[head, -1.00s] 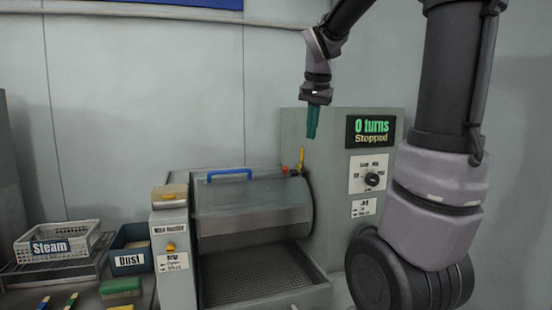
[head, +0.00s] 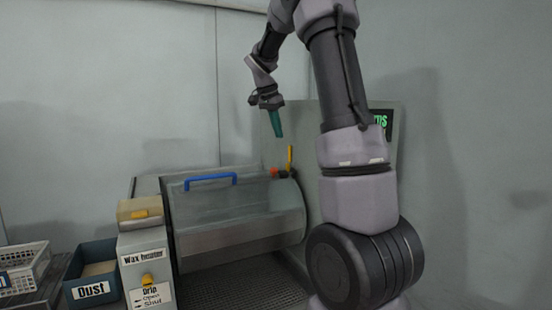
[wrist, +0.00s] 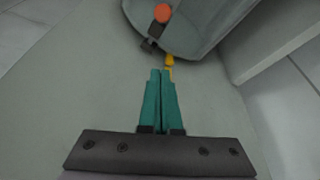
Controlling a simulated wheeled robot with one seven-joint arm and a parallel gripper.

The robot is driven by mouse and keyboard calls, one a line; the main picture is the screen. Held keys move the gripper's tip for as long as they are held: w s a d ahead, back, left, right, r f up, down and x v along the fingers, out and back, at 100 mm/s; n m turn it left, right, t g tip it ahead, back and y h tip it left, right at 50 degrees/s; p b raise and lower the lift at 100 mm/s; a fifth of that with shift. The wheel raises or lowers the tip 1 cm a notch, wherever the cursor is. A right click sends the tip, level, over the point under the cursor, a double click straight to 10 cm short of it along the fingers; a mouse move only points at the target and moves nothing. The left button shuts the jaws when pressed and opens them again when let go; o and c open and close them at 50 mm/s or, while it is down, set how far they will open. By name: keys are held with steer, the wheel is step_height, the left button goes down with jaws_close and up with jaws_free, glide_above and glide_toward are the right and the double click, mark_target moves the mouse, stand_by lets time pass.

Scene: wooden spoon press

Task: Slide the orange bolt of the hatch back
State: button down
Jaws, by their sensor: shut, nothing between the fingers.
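The orange bolt (head: 275,171) shows as a small orange-red knob at the upper right end of the grey hatch (head: 240,205). In the wrist view its round orange end (wrist: 162,13) is near the top edge, beside a dark bracket. The hatch is a curved drum cover with a blue handle (head: 210,179) and looks lowered. My gripper (head: 279,136) points down with its teal fingers together and empty. It is above the bolt and apart from it. In the wrist view the fingertips (wrist: 160,72) point toward the bolt, with a gap between.
A yellow lever (head: 290,157) stands upright just right of the bolt, close to my fingertips. The machine's tall housing (head: 304,133) rises behind. A "Wax heater" box (head: 143,258) stands left of the hatch, with a blue "Dust" bin (head: 93,270) farther left. Air above the hatch is free.

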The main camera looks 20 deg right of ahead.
mark_target(272, 176)
steer(key=x, duration=1)
steer(key=shift+d, duration=0.1)
steer(key=a, duration=0.1)
steer(key=s+a, duration=0.1)
steer(key=shift+s+a+f, duration=0.1)
steer(key=shift+a+f, duration=0.2)
steer(key=shift+s+a+f, duration=0.25)
steer(key=shift+a, duration=0.25)
steer(key=shift+a, duration=0.1)
steer(key=a, duration=0.3)
steer(key=shift+a, duration=0.25)
steer(key=shift+d, duration=0.1)
